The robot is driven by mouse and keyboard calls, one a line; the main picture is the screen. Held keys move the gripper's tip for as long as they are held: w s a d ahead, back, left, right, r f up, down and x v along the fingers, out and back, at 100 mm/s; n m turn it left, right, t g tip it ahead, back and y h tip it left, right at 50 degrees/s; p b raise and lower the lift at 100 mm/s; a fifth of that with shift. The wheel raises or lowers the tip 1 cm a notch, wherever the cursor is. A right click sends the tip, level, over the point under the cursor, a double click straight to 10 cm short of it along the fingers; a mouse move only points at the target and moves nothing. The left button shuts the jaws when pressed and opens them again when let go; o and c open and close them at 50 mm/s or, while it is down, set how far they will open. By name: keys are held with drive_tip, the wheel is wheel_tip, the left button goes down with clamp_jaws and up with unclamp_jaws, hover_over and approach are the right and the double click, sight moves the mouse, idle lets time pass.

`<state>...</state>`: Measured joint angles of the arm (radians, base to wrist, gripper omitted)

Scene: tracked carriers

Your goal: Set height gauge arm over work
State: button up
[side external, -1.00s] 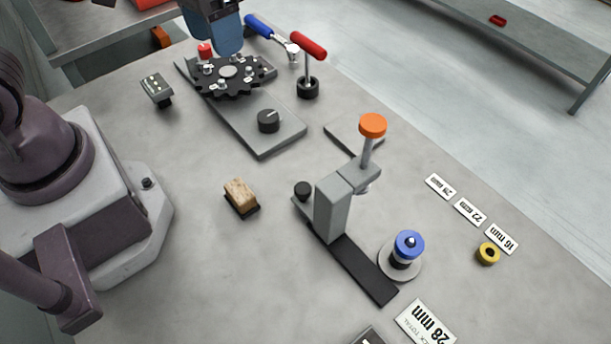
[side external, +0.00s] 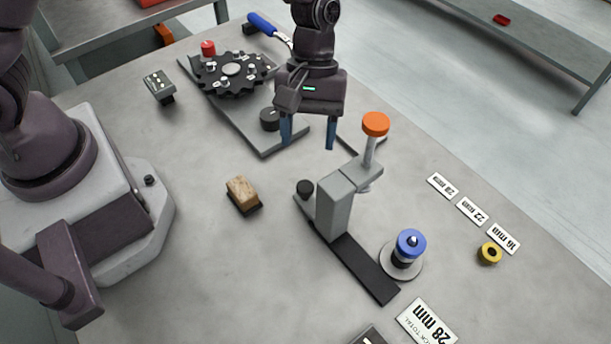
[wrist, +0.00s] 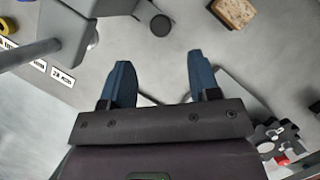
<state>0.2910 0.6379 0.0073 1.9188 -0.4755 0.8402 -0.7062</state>
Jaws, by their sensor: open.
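The height gauge (side external: 334,208) is a grey column on a black base strip, with a grey arm reaching toward the back right. An orange knob (side external: 375,124) tops the rod at the arm's end. The work stack (side external: 411,243), with a blue ring on top, stands on a round grey plate by the front end of the base, and the arm points away from it. My gripper (side external: 308,147) is open and empty, above the table behind the gauge and left of the orange knob. In the wrist view my blue fingers (wrist: 160,85) are apart, with the gauge (wrist: 70,28) at upper left.
A black toothed disc (side external: 232,73) sits on a grey plate behind my gripper. A wooden-topped block (side external: 243,194) lies left of the gauge. A yellow ring (side external: 490,253) and several size labels (side external: 472,211) lie at right. The table between the block and my base is clear.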

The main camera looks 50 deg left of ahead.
sight(306, 185)
drive_tip(key=x, duration=0.8)
drive_tip(key=shift+f, duration=0.25)
